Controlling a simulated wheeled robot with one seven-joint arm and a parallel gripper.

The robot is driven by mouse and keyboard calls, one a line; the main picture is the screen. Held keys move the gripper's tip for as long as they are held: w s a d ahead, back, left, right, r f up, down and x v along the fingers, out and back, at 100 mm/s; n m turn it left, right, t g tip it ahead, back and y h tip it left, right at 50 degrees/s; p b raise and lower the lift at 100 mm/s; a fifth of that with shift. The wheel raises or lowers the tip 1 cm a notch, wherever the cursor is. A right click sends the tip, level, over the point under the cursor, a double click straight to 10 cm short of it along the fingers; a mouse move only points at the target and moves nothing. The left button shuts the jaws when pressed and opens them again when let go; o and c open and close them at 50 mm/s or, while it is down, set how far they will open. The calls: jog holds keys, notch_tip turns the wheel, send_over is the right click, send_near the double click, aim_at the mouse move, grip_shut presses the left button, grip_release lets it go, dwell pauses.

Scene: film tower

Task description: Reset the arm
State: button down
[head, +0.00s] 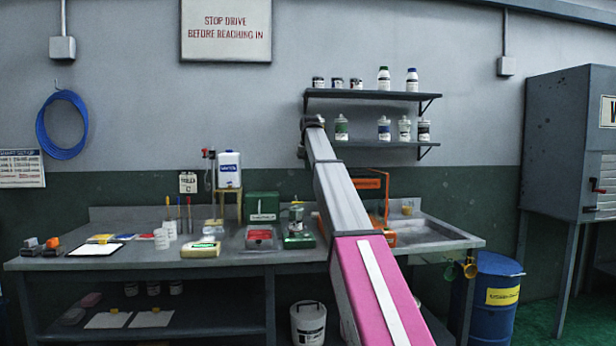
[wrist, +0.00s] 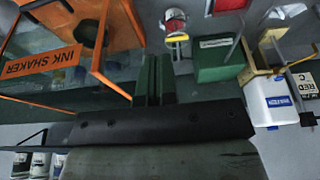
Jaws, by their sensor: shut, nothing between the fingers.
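My gripper is not clearly seen there. In the wrist view, my gripper (wrist: 156,72) shows as two dark fingers side by side beyond a wide black bar. It is shut and empty, apart from the things around it.
The wrist view is upside down, with an orange ink shaker (wrist: 72,62) at left and a white container (wrist: 268,103) at right. In the head view, a workbench (head: 210,265) holds several items below two shelves (head: 368,95). A blue drum (head: 497,308) stands right.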

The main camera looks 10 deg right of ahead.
jog(key=shift+r, duration=0.2)
jog(key=s+f+g, duration=0.1)
jog(key=s+f, duration=0.4)
jog(key=f, duration=0.9)
jog(key=s+f, duration=0.6)
jog(key=f, duration=0.7)
jog(key=s+f+g, duration=0.1)
jog(key=s+f, duration=0.4)
jog(key=f, duration=0.9)
jog(key=s+f, duration=1.1)
jog(key=s, duration=0.3)
jog(key=s+f+g, duration=0.1)
jog(key=s+f, duration=1.1)
jog(key=s, duration=0.2)
jog(key=shift+s+f, duration=0.2)
jog(key=shift+f, duration=0.05)
